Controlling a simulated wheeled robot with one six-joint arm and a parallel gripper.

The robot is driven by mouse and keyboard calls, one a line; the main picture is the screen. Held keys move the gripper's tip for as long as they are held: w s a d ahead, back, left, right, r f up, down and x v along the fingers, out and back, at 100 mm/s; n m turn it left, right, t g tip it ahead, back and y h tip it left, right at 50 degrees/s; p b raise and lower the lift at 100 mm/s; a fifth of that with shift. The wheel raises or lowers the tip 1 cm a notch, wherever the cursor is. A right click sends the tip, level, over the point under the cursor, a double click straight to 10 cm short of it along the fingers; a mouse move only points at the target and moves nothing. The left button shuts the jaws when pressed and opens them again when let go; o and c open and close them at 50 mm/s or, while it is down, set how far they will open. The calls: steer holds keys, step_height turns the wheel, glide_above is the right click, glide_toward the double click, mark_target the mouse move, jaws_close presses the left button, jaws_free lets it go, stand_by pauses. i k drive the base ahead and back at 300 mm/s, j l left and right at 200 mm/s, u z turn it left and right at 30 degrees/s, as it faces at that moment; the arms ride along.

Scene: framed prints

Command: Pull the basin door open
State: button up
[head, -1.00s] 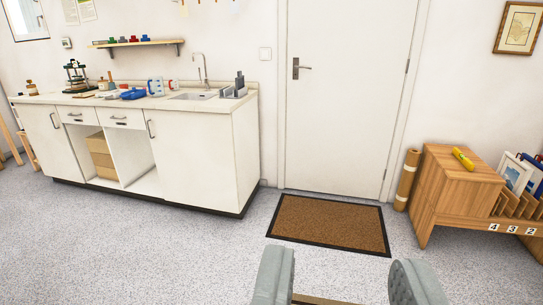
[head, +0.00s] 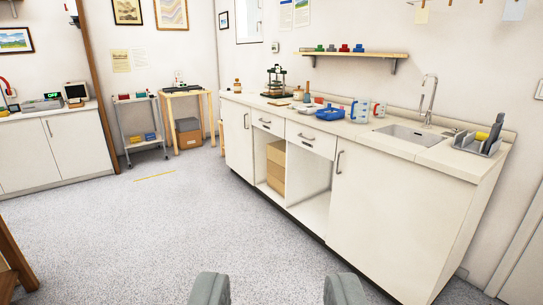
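The basin door (head: 382,212) is the wide cream cabinet door under the sink basin (head: 412,132), at the right end of the counter. It is shut. Its dark vertical bar handle (head: 338,162) is near its upper left edge. My gripper (head: 278,290) shows at the bottom of the head view with its two grey fingers wide apart and nothing between them. It is well short of the cabinet, to the left of and below the door in the picture.
The counter (head: 345,130) carries a blue tray, mugs, a small press and a grey rack. An open bay (head: 298,185) with cardboard boxes is left of the basin door. Speckled floor (head: 160,225) is clear ahead and left. A wooden piece (head: 15,265) stands at lower left.

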mark_target(398, 222)
steer(key=i+j+u, duration=0.1)
steer(key=i+u, duration=0.15)
steer(key=i, duration=0.3)
steer(key=i+u, duration=0.3)
steer(key=i, duration=0.2)
steer(key=i+j+z, duration=0.15)
steer(key=i+z, duration=0.25)
steer(key=i+j+z, duration=0.25)
steer(key=i+z, duration=0.15)
steer(key=i+j+z, duration=0.4)
steer(key=i+j, duration=0.05)
steer(key=i, duration=0.05)
